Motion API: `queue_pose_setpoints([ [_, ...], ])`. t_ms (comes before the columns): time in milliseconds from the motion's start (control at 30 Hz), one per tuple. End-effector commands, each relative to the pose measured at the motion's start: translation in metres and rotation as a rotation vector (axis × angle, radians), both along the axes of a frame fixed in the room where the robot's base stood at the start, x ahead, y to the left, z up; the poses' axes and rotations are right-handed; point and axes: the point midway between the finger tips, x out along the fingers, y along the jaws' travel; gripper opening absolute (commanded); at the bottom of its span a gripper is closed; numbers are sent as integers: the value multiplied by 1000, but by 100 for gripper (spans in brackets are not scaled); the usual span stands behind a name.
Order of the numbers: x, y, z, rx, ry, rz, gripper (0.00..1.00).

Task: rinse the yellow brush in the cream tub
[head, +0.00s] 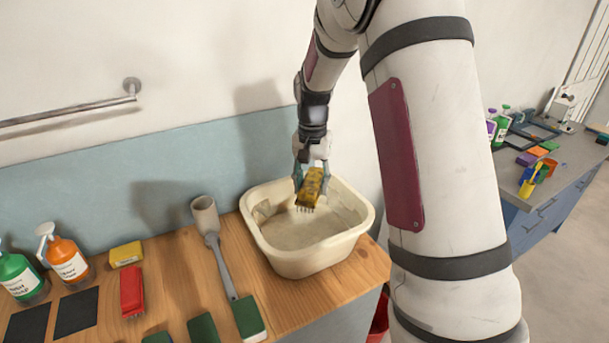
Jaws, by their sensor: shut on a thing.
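The cream tub (268,251) stands on the wooden counter near its right end. My gripper (309,176) is over the tub and shut on the yellow brush (311,188). The brush is tilted, with its dark bristles pointing down. It shows above the tub's floor, within the outline of its opening; I cannot tell whether the bristles touch anything inside. The tub's inside looks pale, and I cannot tell the water level.
Left of the tub lie a grey long-handled tool (221,262), a red brush (131,291), a yellow block (126,254) and green pads (202,329). Green (20,277) and orange (66,262) bottles stand far left. A wall rail (70,113) runs above. A second bench (556,205) is at right.

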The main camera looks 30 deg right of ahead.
Motion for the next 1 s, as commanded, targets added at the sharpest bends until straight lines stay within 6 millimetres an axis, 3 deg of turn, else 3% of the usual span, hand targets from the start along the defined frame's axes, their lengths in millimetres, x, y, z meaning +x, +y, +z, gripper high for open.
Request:
queue_pose_setpoints([
  [1000, 0, 0, -86, 1, 2, 0, 17],
])
